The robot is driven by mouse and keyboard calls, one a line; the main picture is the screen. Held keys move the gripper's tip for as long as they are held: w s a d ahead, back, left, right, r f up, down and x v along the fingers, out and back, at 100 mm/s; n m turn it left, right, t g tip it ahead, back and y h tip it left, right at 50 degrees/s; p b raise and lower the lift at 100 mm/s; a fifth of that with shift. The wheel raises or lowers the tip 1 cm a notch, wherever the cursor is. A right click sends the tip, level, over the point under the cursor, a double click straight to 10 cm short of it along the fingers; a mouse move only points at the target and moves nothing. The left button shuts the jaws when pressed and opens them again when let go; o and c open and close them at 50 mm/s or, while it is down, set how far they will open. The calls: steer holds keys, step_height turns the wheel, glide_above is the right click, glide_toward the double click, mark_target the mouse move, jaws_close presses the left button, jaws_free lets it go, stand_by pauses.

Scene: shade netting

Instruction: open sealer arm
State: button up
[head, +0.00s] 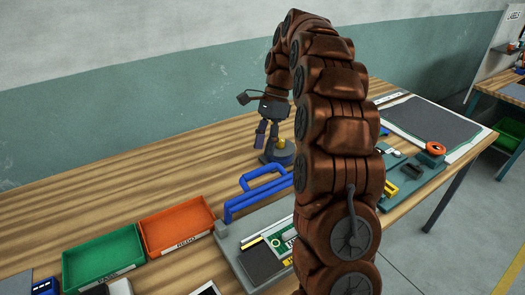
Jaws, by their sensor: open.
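The sealer stands on the wooden table as a grey base (231,250) with a blue arm (240,204) across its back and a looped blue handle (264,178). I cannot tell from this angle how far the blue arm is raised. My arm hides the sealer's right end. My gripper (267,146) points down beyond the handle, above and apart from the blue arm. Its two fingers are spread, with nothing seen between them.
A green tray (103,258) and an orange tray (178,228) marked REDO lie left of the sealer. A dark mat (430,120) lies at right. The table's back left is clear.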

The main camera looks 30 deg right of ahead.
steer(key=shift+d+r, duration=0.1)
steer(key=shift+r, duration=0.15)
